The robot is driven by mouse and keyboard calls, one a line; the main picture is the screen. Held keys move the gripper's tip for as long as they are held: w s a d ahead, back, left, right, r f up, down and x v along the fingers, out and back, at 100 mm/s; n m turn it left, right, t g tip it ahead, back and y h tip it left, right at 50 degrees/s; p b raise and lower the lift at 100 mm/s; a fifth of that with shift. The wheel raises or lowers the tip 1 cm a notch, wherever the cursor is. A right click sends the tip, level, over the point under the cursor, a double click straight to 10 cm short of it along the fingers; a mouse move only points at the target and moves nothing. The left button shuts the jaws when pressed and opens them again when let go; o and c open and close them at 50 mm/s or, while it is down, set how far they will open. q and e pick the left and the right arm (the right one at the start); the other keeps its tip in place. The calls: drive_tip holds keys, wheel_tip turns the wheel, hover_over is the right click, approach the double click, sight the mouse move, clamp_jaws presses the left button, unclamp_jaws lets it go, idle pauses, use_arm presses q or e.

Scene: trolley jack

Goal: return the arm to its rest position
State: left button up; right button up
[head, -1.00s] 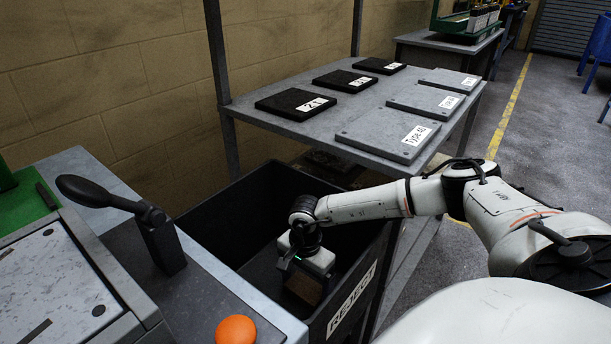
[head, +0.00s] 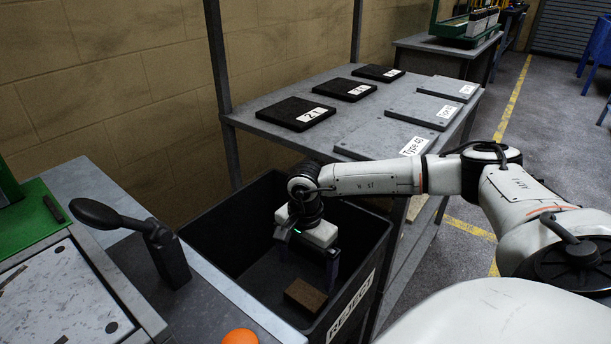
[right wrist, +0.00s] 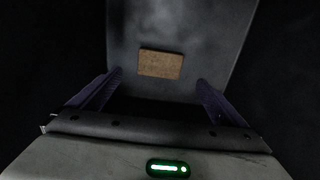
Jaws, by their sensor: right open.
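My right arm reaches in from the right in the head view, with its right gripper (head: 305,268) hanging over the black reject bin (head: 215,228). The gripper is open and empty, its fingers pointing down; both fingers also show spread apart in the right wrist view (right wrist: 160,92). A brown block (head: 305,296) lies on the bin floor below the gripper, apart from it. The same block (right wrist: 160,64) shows between and beyond the fingers in the wrist view. My left gripper is not seen.
A grey shelf table (head: 258,112) with black pads and grey plates stands behind the bin, close to my right forearm. A workbench (head: 215,290) with a black lever (head: 165,250) and an orange knob (head: 239,337) stands left. Open floor (head: 560,150) lies to the right.

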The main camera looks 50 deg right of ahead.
drive_tip(key=shift+r, duration=0.7)
